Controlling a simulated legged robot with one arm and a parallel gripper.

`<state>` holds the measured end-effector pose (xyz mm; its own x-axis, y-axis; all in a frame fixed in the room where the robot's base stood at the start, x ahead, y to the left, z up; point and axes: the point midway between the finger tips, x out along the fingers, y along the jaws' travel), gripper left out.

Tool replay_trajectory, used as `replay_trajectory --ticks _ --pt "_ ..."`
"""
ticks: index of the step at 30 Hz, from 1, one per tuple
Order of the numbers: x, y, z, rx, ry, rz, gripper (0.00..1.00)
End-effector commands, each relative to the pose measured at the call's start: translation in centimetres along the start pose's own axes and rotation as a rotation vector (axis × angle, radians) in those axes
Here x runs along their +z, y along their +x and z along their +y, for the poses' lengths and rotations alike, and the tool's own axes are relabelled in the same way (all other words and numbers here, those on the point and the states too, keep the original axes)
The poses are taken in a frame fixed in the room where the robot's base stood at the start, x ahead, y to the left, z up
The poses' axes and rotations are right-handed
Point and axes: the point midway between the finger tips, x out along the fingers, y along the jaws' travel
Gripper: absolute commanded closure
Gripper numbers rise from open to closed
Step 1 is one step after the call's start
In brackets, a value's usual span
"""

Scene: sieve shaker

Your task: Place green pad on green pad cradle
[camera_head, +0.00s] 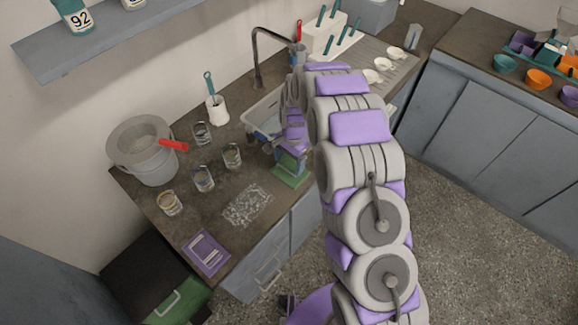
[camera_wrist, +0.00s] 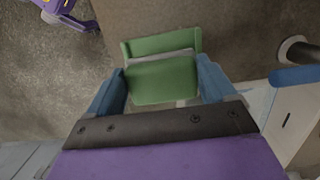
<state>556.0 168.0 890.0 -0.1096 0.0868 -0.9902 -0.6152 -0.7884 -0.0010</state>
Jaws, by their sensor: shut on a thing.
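The green pad (camera_wrist: 160,85) sits between the two blue fingers of my gripper (camera_wrist: 164,90) in the wrist view, and the gripper is shut on its sides. A second green strip (camera_wrist: 158,43), perhaps part of the green pad cradle, shows just beyond it, with a grey band between them. In the head view my gripper (camera_head: 290,154) is at the counter's front edge, pointing down. A flat green piece (camera_head: 291,176) shows right under it. My arm and gripper partly hide this spot, and I cannot tell whether the pad touches the green piece below.
The sink (camera_head: 262,125) with a tap (camera_head: 257,62) is behind my gripper. Several glasses (camera_head: 203,179), a grey pot with a red handle (camera_head: 146,152) and a purple-framed item (camera_head: 205,252) stand to the left. A glittering patch (camera_head: 247,206) lies left of the green piece.

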Motion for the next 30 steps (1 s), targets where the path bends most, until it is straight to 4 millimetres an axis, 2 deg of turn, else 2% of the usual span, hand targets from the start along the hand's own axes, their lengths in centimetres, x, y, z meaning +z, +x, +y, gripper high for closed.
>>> replay_trajectory --ticks 2,9,19,20,21,24,30 --pt "-0.3 0.1 -0.3 0.000 0.000 0.001 0.40" --pt "-0.7 3.6 -0.2 0.001 -0.001 -0.001 0.40" --pt "-0.9 3.6 -0.1 -0.001 -0.001 -0.001 0.40" --pt "-0.9 3.6 -0.1 -0.001 -0.001 0.000 0.13" --pt "-0.8 3.6 -0.2 -0.001 -0.001 0.000 0.09" --pt "-0.8 3.6 -0.2 -0.001 0.000 0.000 0.00" --pt "-0.8 3.6 -0.2 0.000 0.000 0.000 0.00"
